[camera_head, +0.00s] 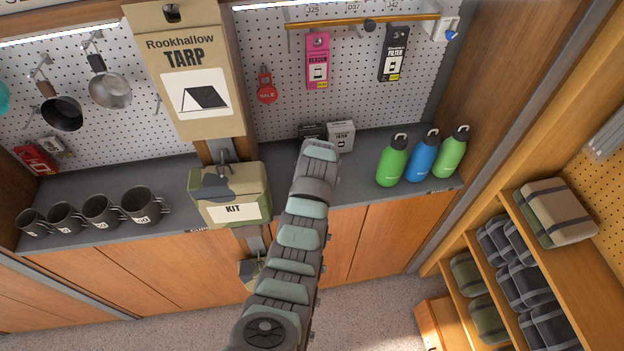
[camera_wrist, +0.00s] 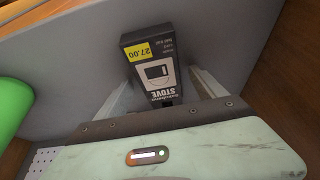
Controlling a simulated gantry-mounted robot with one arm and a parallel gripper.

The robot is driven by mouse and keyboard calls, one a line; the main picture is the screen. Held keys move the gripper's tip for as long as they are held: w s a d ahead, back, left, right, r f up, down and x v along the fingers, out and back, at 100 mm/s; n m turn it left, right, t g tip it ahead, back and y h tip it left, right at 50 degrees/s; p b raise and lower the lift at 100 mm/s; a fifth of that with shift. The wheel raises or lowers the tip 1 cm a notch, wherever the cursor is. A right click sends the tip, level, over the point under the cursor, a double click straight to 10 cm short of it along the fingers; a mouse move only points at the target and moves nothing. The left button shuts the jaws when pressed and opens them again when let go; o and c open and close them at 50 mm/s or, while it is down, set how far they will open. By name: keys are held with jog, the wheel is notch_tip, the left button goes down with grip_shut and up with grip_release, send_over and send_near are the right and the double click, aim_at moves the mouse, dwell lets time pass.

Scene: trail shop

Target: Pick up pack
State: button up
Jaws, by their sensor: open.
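A dark boxed pack labelled STOVE (camera_wrist: 160,72), with a yellow 27.00 price tag, shows in the wrist view. It appears upside down there, against a grey surface. My gripper (camera_wrist: 164,86) is open, with one pale finger on each side of the pack's label end. I cannot tell whether either finger touches it. In the head view, a dark pack (camera_head: 313,130) and a pale grey pack (camera_head: 341,135) stand side by side on the counter, just beyond the end of my arm. My arm hides the gripper's fingers there.
Green and blue bottles (camera_head: 421,158) stand to the right on the counter (camera_head: 350,185). A green bottle (camera_wrist: 10,108) also shows at the wrist view's left edge. A KIT bag (camera_head: 230,193) hangs left of my arm. Mugs (camera_head: 101,211) stand farther left. Hanging packs (camera_head: 317,62) are above.

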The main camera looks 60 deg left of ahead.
jog(key=shift+f, duration=0.25)
jog(key=shift+r, duration=0.1)
jog(key=c, duration=1.5)
